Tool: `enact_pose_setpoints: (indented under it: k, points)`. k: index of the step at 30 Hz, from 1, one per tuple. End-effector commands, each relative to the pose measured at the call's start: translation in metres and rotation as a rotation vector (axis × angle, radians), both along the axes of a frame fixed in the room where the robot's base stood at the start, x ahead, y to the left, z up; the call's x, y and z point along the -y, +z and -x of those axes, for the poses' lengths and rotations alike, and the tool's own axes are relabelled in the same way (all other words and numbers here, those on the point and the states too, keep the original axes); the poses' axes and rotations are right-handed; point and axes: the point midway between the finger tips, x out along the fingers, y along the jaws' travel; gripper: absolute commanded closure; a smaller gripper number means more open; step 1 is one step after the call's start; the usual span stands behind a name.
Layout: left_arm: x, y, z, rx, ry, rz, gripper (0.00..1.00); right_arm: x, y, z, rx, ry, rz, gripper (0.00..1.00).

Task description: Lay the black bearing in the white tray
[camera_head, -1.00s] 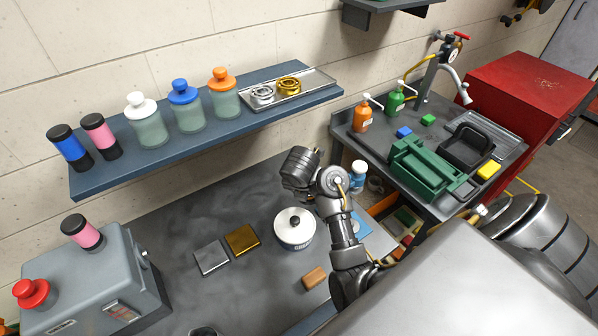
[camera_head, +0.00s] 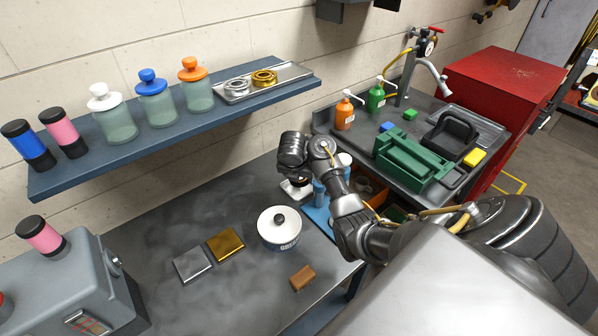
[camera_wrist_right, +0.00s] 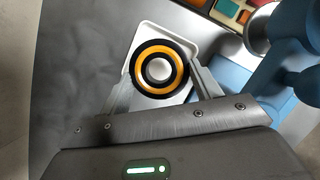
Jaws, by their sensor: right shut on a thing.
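The black bearing (camera_wrist_right: 159,48), a black ring with an orange band, sits between the fingers of my right gripper (camera_wrist_right: 163,72) in the right wrist view. The gripper is shut on it. The white tray (camera_wrist_right: 151,29), with rounded corners, lies behind the bearing in that view. I cannot tell whether bearing and tray touch. In the head view my right gripper (camera_head: 299,178) points down at the white tray (camera_head: 303,195), which is partly hidden by the hand. My left gripper is not in view.
A blue object (camera_wrist_right: 278,60) stands close on the right in the wrist view. A shelf (camera_head: 190,125) holds jars at the back.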

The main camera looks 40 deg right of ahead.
Motion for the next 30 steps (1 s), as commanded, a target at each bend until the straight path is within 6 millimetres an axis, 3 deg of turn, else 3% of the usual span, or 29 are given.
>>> enact_pose_setpoints:
  k: [8,15,29,30]
  points:
    - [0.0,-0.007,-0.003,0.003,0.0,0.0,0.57,0.006,-0.009,-0.005,0.001,0.0,0.001,0.68]
    - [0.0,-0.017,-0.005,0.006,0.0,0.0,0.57,0.008,-0.039,-0.007,0.0,-0.001,0.003,0.68]
    - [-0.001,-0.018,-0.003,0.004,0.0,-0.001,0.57,0.007,-0.046,-0.007,0.0,-0.001,0.001,0.68]
    - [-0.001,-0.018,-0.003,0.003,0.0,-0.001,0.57,0.007,-0.046,-0.007,0.0,-0.001,0.0,0.33]
